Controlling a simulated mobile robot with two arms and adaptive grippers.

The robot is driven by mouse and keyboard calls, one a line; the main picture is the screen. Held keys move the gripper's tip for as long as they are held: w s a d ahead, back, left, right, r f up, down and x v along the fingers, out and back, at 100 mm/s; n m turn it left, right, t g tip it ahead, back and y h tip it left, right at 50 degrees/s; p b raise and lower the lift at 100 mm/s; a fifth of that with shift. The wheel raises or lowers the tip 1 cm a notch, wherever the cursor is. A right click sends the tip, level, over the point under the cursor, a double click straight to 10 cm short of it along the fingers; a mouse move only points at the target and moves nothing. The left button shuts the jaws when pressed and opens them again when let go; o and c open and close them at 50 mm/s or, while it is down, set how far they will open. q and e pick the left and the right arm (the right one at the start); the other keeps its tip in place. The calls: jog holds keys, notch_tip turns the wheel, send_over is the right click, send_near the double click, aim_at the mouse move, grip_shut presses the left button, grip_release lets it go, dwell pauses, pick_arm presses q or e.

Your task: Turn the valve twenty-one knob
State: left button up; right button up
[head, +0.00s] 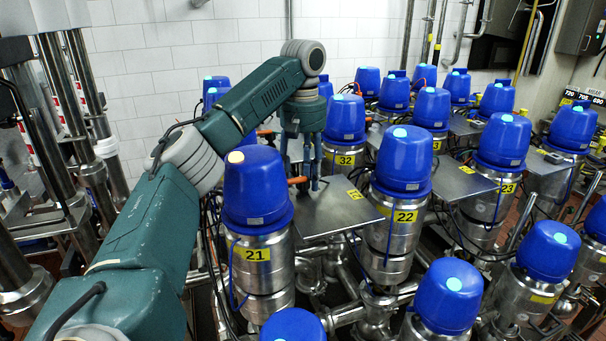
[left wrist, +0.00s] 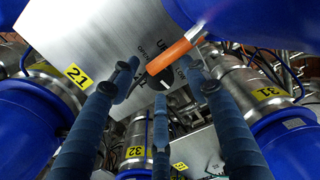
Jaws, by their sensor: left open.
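Valve twenty-one (head: 256,195) has a blue cap with a lit amber top and a yellow "21" label on its steel body. An orange knob handle (left wrist: 172,56) sits on a metal plate (left wrist: 110,35) marked with a yellow "21" tag in the left wrist view. A bit of orange handle (head: 297,180) also shows behind the cap in the head view. My left gripper (head: 315,184) is open and points down behind valve twenty-one. In the left wrist view its blue fingers (left wrist: 160,100) are spread near the handle, with no visible grip on it. My right gripper is not in view.
Valve twenty-two (head: 403,165) stands to the right, beyond a flat metal plate (head: 325,215). Valve thirty-two (head: 345,122) is behind the gripper. Several more blue-capped valves, pipes and cables crowd the area. A white tiled wall (head: 140,60) closes the back.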

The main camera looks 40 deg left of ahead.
pick_arm(q)
jog(key=shift+c, duration=0.5)
jog(key=c, duration=1.1)
jog(key=shift+o, duration=0.2)
jog(key=shift+m, duration=0.3)
jog(key=m, duration=0.4)
jog(key=shift+m, duration=0.3)
jog(key=m, duration=1)
jog(key=shift+r, duration=0.1)
jog(key=shift+m, duration=2.3)
